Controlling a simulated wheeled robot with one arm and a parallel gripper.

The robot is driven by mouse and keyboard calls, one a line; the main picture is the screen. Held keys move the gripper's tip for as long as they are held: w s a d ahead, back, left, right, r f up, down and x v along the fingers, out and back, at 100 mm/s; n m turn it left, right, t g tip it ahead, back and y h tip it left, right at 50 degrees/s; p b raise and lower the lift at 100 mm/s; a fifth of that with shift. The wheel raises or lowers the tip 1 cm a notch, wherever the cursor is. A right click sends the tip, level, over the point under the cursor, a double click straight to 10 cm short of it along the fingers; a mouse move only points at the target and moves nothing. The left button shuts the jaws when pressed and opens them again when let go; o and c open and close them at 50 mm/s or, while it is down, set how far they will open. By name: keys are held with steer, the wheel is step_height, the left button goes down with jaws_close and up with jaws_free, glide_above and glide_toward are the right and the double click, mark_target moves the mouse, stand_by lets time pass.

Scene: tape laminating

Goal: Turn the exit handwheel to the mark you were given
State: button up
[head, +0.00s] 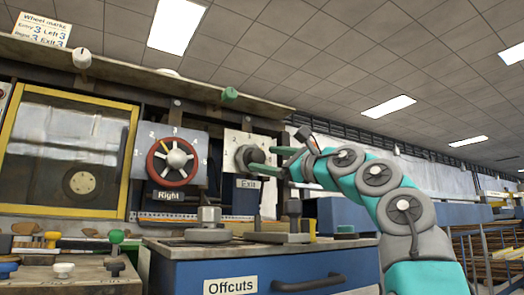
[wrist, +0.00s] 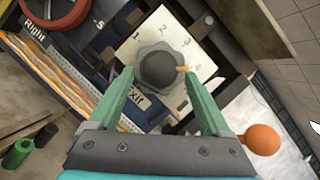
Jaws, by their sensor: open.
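The exit handwheel (head: 248,157) is a dark grey knob on a pale numbered plate above the "Exit" label (head: 247,184). In the wrist view the handwheel (wrist: 165,67) has a yellow pointer (wrist: 183,68) directed to the right, near the 4. My gripper (head: 272,160) reaches in from the right. Its green fingers (wrist: 160,76) are open, one on each side of the handwheel; I cannot tell whether they touch it. The sign (head: 40,29) at the upper left reads "Wheel marks", with Exit 3.
A red handwheel (head: 173,161) labelled "Right" stands left of the exit plate. Below is a blue "Offcuts" drawer (head: 262,282) with grey fixtures on its top. An orange ball-shaped knob (wrist: 262,139) shows beside my gripper. A shelf ledge (head: 150,70) runs above the wheels.

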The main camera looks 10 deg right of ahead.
steer(key=shift+p+x, duration=0.35)
steer(key=shift+x, duration=0.75)
jaws_close()
